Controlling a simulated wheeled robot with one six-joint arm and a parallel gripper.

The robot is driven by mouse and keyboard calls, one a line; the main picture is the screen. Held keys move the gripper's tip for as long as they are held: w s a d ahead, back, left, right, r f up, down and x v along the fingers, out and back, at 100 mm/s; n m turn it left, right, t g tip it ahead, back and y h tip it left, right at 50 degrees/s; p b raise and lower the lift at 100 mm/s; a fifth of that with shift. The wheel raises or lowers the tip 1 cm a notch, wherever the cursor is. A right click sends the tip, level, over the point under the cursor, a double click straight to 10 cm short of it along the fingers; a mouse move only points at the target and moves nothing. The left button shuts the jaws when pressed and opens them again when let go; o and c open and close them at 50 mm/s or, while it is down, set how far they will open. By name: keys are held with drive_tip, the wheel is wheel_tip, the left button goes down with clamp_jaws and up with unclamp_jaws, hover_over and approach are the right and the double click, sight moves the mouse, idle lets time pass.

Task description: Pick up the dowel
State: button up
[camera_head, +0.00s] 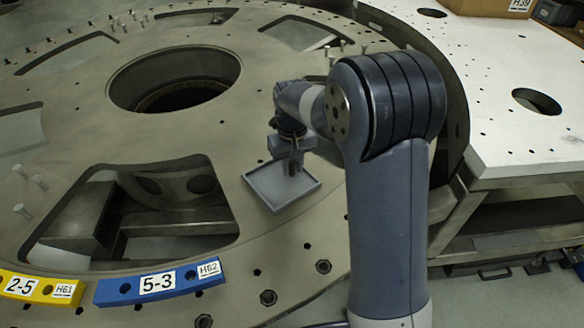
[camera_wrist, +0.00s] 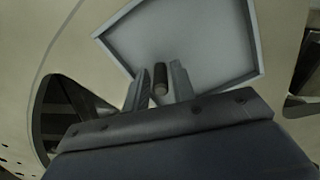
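The dowel (camera_wrist: 160,76) is a short dark cylinder with a lighter near end, seen in the wrist view inside a shallow grey tray (camera_wrist: 205,14). My gripper (camera_wrist: 158,72) is open, with one finger on each side of the dowel and a visible gap to each. I cannot tell how far the fingertips are above the tray floor. In the head view my gripper (camera_head: 291,168) points down over the tray (camera_head: 262,198), and the dowel cannot be made out there.
The tray lies on a large round metal plate (camera_head: 225,135) with a round hole and wide cut-out openings. Blue (camera_head: 160,283) and yellow (camera_head: 40,288) labelled blocks sit at the near edge. Several pins stand at the left. A white table (camera_head: 500,90) is at the right.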

drive_tip(key=shift+c, duration=0.6)
clamp_jaws()
drive_tip(key=shift+r, duration=0.1)
